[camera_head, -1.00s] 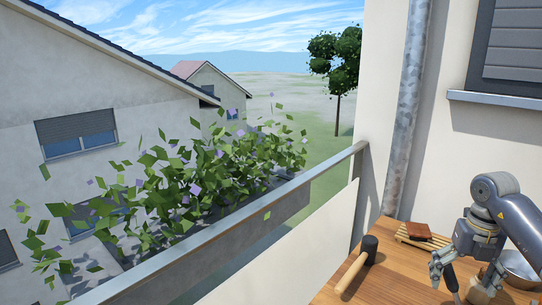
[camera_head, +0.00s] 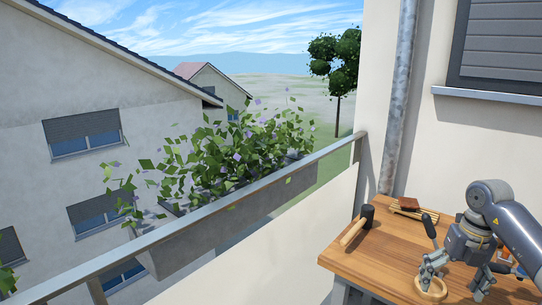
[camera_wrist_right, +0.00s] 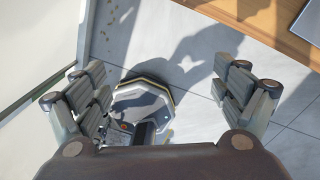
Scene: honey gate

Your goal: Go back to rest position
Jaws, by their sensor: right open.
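My right gripper (camera_head: 457,281) is in the lower right of the head view, in front of the wooden table from this viewpoint. Its fingers are spread and nothing shows between them. In the right wrist view the same gripper (camera_wrist_right: 164,85) hangs above the floor (camera_wrist_right: 190,50), its two fingers wide apart and empty. My left gripper is in neither view.
The wooden table (camera_head: 385,254) carries a mallet (camera_head: 357,226), a brown block (camera_head: 409,203) on a slatted rack, a dark-handled tool (camera_head: 430,227) and a pale ring (camera_head: 430,291) partly behind my gripper. The table edge (camera_wrist_right: 262,30) is upper right in the wrist view. A railing (camera_head: 215,208) runs left.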

